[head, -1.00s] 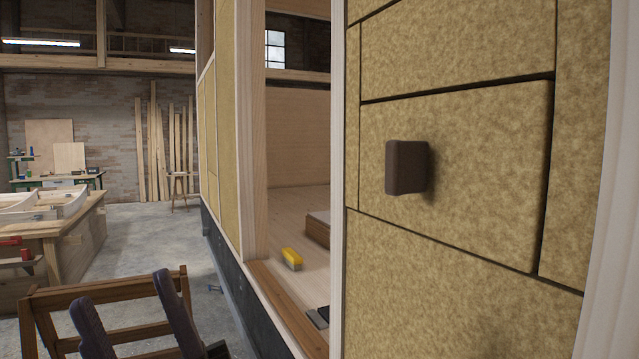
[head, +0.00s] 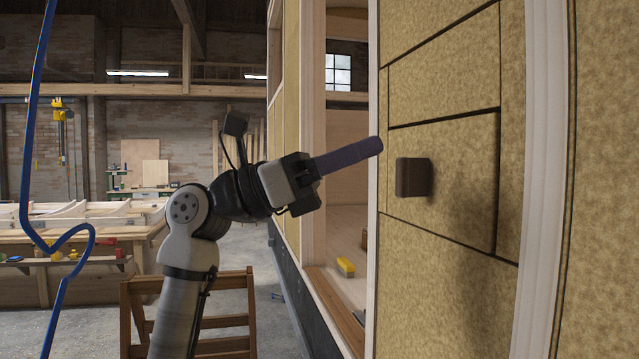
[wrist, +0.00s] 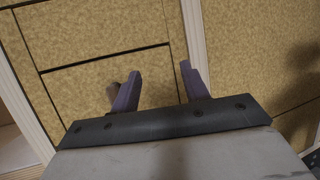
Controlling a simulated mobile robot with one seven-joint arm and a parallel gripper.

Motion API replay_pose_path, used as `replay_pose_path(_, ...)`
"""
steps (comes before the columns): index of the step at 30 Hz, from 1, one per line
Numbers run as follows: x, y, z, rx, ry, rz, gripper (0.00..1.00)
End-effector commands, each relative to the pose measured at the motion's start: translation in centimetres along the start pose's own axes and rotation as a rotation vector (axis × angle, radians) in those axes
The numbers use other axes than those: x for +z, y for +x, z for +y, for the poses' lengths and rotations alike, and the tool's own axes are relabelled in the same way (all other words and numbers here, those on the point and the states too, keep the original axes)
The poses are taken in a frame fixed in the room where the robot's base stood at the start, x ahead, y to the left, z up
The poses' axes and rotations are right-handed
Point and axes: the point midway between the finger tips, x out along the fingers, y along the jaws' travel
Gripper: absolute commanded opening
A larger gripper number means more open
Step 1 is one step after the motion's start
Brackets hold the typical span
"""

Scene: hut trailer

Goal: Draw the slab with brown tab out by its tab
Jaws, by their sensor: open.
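The slab with brown tab (head: 465,170) is a tan, fibrous panel set flush among other tan panels in the wall, with dark seams around it. Its brown tab (head: 413,177) is a blocky grip that sticks out from its left part. My gripper (head: 380,146) is raised to the left of the tab, apart from it in the head view. In the wrist view my gripper (wrist: 163,80) is open, with two purple fingers spread and nothing between them. The tab (wrist: 114,95) shows there just left of the left finger, partly hidden by it. The slab (wrist: 105,85) lies beyond.
A pale wooden post (head: 545,180) stands right of the slab, and another edges the opening on its left. A yellow brush (head: 345,267) lies on the floor inside the opening.

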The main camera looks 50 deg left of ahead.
Motion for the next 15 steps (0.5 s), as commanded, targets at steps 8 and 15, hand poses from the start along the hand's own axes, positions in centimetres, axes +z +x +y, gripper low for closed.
replay_pose_path(8,-1.6,-4.8,5.6,0.273,0.058,0.333,0.45)
replay_pose_path(15,-2.3,-4.3,6.6,0.302,0.06,0.377,0.45)
